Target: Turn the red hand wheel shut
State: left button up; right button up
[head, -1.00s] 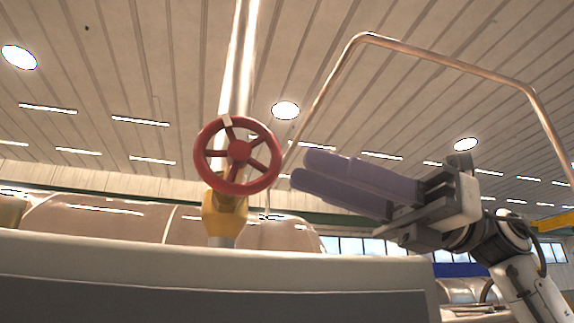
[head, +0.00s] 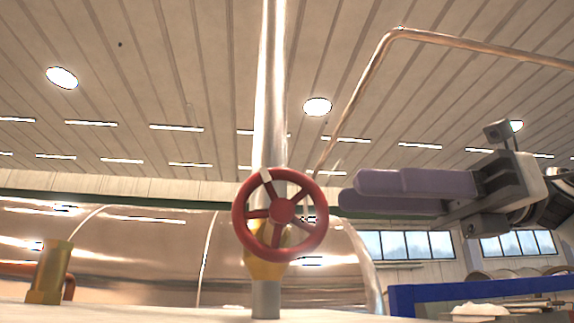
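The red hand wheel (head: 302,235) is in the middle of the head view, a spoked ring facing me, with a pale mark at its top rim. It sits on a yellow valve body (head: 264,271) on a short grey pipe. My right gripper (head: 352,192) is at the right, with two purple fingers pointing left. Their tips are just right of the wheel's upper rim in the picture, with a small gap in view; depth is hard to judge. The fingers overlap in view, so their opening is unclear. My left gripper is not in view.
A shiny vertical pipe (head: 271,85) rises behind the wheel. A thin bent copper pipe (head: 357,97) runs overhead at right. A brass fitting (head: 50,272) stands at lower left. A large shiny vessel (head: 150,258) lies behind. The space left of the wheel looks open.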

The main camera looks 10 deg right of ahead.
aim_at(240, 188)
jog(key=a+p, duration=0.1)
jog(key=a, duration=0.9)
jog(key=shift+f, duration=0.1)
jog(key=shift+d, duration=0.1)
